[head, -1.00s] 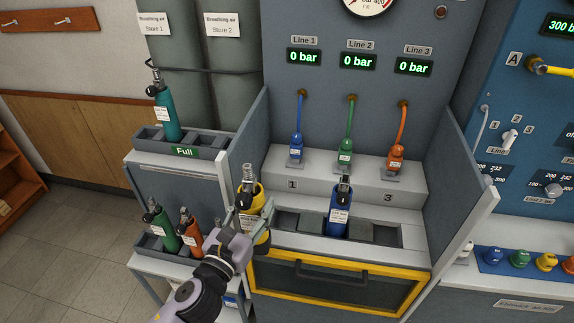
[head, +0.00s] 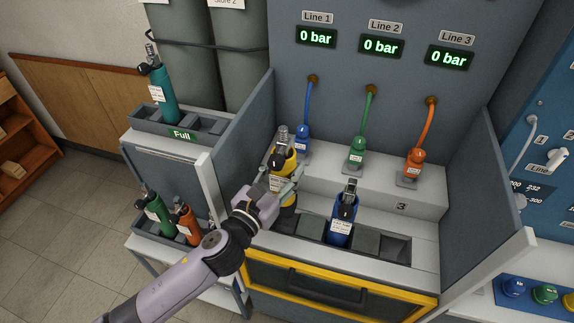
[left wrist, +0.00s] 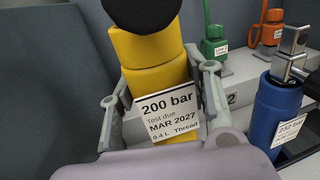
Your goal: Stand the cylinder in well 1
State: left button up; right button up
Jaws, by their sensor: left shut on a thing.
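The yellow cylinder (head: 290,166) is upright, with a metal valve on top. My left gripper (head: 284,186) is shut around its body. In the left wrist view the yellow cylinder (left wrist: 158,70) stands between the two fingers, with a label reading "200 bar, test due MAR 2027". The cylinder's lower end is at the left end of the well row (head: 368,242), around well 1 (head: 309,226). I cannot tell whether its base is inside the well or above it. A blue cylinder (head: 343,222) stands in the middle well. My right gripper is not in view.
Blue, green (head: 357,154) and orange (head: 417,165) hose connectors sit on the step behind. Side panels (head: 240,135) flank the bench. The right well (head: 396,249) is empty. A teal cylinder stands in the "Full" rack (head: 182,135); green and orange cylinders stand in a lower rack.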

pick_arm(q)
jog(key=shift+s+f, duration=0.1)
jog(key=shift+s, duration=0.05)
jog(key=shift+w+d+f+b, duration=0.1)
jog(key=shift+w+f+b, duration=0.15)
jog(key=shift+f+b, duration=0.85)
notch_tip(320, 180, down, 2)
jog(key=b, duration=0.2)
jog(key=shift+s+f+b, duration=0.1)
jog(key=shift+b, duration=0.25)
jog(key=shift+f+b, duration=3.65)
jog(key=shift+f, duration=1.05)
jog(key=shift+f+b, duration=0.35)
jog(key=shift+f, duration=0.3)
jog(key=o, duration=1.5)
jog(key=shift+f, duration=0.1)
